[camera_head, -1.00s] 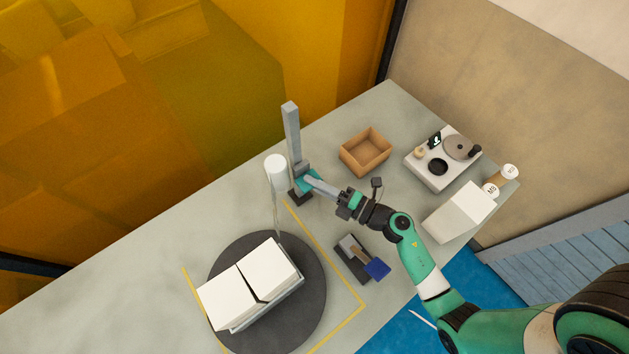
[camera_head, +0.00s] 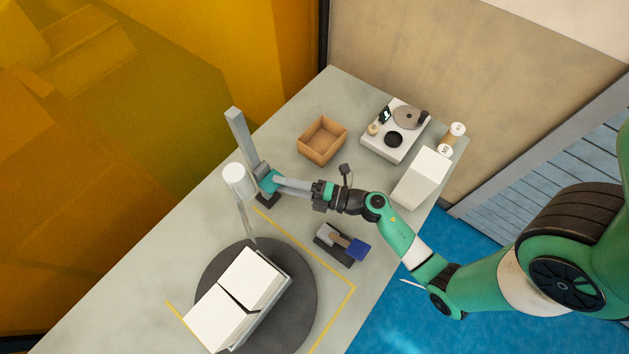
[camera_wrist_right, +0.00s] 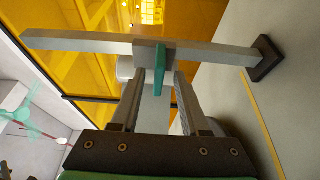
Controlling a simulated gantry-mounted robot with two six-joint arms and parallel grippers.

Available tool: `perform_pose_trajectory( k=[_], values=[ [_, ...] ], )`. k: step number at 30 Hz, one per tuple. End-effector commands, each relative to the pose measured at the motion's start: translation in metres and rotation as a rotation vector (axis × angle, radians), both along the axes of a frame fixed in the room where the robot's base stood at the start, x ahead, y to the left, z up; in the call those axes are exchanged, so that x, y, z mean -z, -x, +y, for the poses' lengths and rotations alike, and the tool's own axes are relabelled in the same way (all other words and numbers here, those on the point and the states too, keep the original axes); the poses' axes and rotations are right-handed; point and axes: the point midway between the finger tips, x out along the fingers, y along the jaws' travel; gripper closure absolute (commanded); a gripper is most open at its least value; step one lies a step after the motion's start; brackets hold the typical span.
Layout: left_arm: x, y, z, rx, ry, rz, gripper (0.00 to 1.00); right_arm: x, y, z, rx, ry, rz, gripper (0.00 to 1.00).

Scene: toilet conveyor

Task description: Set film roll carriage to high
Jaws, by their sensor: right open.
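The film roll carriage (camera_head: 267,182) is a teal block low on an upright grey post (camera_head: 240,136) with a dark foot. A white film roll (camera_head: 238,179) stands beside it on the left, with clear film trailing towards the turntable. My right gripper (camera_head: 281,184) is at the carriage, reaching in from the right. In the right wrist view, its open fingers (camera_wrist_right: 158,80) point at the carriage (camera_wrist_right: 160,68), which shows as a teal plate across the grey post (camera_wrist_right: 90,42). I cannot tell whether the fingers touch it. My left gripper is not in view.
A dark turntable (camera_head: 302,300) holds white boxes (camera_head: 240,295) in front. A dark tray with a blue-ended tool (camera_head: 342,244) lies below my right forearm. A cardboard box (camera_head: 322,140), a white device (camera_head: 397,130) and a white block (camera_head: 421,178) stand behind and right.

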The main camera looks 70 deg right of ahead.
Motion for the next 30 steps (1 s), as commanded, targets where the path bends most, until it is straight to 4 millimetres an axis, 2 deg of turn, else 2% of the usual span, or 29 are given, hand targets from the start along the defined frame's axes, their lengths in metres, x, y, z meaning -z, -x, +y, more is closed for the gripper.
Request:
perform_pose_trajectory(
  k=[6, 12, 18, 30],
  values=[
    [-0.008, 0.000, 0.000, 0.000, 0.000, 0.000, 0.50, -0.001, 0.053, -0.010, 0.011, -0.004, 0.002, 0.55],
    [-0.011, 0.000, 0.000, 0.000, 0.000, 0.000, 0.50, -0.001, 0.086, -0.015, 0.006, -0.002, 0.000, 0.55],
    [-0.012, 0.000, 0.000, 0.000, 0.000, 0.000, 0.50, -0.001, 0.097, -0.015, 0.001, -0.001, -0.002, 0.55],
    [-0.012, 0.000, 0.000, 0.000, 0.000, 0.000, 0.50, -0.001, 0.097, -0.014, -0.001, -0.001, -0.002, 0.55]
  ],
)
